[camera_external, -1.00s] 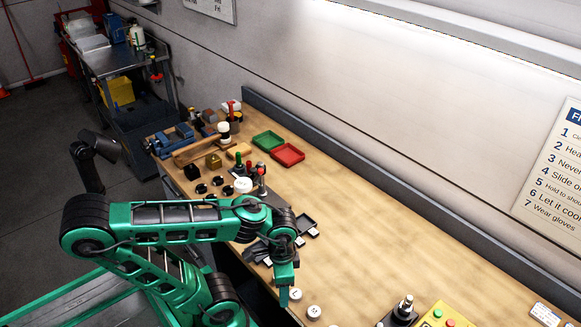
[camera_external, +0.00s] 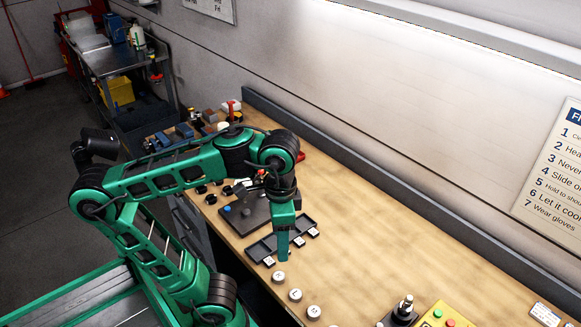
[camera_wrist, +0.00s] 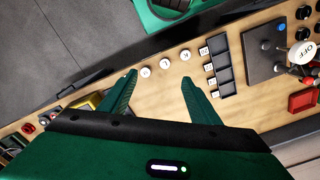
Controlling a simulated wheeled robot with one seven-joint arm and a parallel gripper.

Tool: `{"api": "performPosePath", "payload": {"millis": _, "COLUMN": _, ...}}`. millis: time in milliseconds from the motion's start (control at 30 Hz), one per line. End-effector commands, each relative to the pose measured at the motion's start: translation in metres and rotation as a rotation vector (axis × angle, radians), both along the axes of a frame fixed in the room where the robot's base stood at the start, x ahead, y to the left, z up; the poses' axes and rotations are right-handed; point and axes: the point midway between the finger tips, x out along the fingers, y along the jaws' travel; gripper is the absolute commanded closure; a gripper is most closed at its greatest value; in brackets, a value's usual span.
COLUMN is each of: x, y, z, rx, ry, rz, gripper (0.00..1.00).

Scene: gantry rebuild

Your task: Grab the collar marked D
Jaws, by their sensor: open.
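Three round white collars stand in a row near the table's front edge: one (camera_external: 279,276) nearest the tray, a middle one (camera_external: 295,295) and a far one (camera_external: 313,311). Each has a dark letter on top. The letters are too small to read surely, so I cannot tell which is D. My gripper (camera_external: 283,256) is above the table by the first collar. In the wrist view my gripper (camera_wrist: 158,77) is open and empty. The collars (camera_wrist: 146,71), (camera_wrist: 165,63) and (camera_wrist: 185,55) show between and just beyond its fingertips.
A black compartment tray (camera_external: 262,249) with white labels lies beside the collars. A dark plate (camera_external: 240,217) with knobs is behind it. A yellow button box (camera_external: 440,316) and a dark post stand (camera_external: 401,312) are front right. The table's middle right is bare.

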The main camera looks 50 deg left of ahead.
Motion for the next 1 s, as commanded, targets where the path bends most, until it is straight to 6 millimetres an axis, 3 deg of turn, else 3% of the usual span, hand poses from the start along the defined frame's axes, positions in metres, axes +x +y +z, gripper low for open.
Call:
{"api": "performPosePath", "payload": {"millis": 133, "x": 0.000, "y": 0.000, "z": 0.011, "rx": 0.000, "ry": 0.000, "rz": -0.002, "gripper": 0.43}}
{"api": "performPosePath", "payload": {"millis": 567, "x": 0.032, "y": 0.007, "z": 0.002, "rx": -0.050, "ry": -0.033, "rz": 0.257, "gripper": 0.43}}
{"api": "performPosePath", "payload": {"millis": 767, "x": 0.057, "y": 0.015, "z": -0.004, "rx": -0.092, "ry": -0.055, "rz": 0.455, "gripper": 0.43}}
{"api": "performPosePath", "payload": {"millis": 1000, "x": 0.105, "y": 0.044, "z": -0.014, "rx": -0.188, "ry": -0.094, "rz": 0.865, "gripper": 0.43}}
